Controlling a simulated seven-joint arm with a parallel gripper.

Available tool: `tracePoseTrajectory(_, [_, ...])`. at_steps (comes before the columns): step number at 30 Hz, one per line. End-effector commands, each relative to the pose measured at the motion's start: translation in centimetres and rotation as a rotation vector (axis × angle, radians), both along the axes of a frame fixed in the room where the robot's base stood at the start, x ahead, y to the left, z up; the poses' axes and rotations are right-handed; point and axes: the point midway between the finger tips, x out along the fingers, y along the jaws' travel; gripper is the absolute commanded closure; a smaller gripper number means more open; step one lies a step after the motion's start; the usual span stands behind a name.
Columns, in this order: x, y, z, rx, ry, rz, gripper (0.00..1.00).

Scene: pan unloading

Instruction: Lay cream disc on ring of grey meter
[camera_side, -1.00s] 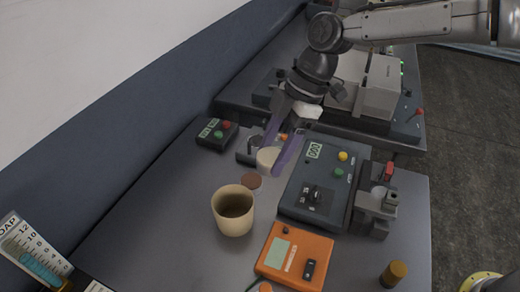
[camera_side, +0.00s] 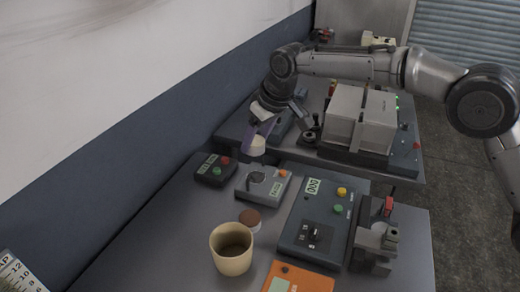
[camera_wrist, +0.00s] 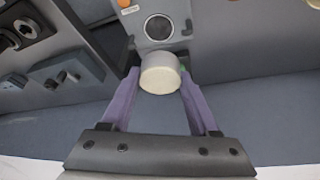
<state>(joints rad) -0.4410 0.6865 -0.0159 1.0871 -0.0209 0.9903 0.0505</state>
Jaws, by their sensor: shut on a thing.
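The cream disc (camera_side: 257,145) is a short, thick round piece. My gripper (camera_wrist: 160,82), with purple fingers, is shut on the cream disc, which also shows in the wrist view (camera_wrist: 160,74). The grey meter (camera_side: 246,194) sits on the near table, with an orange button and a small display. Its dark round ring (camera_side: 257,177) faces up and is uncovered. In the side view the disc is held above and beyond the meter's back edge, apart from it. In the wrist view the ring (camera_wrist: 158,27) lies past the disc, towards the top.
A black box with red and green buttons (camera_side: 215,170) stands left of the meter. A larger dark panel (camera_side: 306,222) stands right. A tan mug (camera_side: 232,252) and a brown-topped round piece (camera_side: 250,216) are in front. A pale boxy machine (camera_side: 360,118) stands behind.

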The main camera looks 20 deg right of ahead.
Motion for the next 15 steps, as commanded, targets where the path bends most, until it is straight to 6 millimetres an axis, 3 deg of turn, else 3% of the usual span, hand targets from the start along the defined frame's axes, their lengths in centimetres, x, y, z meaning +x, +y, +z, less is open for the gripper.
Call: tracePoseTrajectory(15, [0.5,-0.5,-4.4,0.001,0.001,-0.006,1.0])
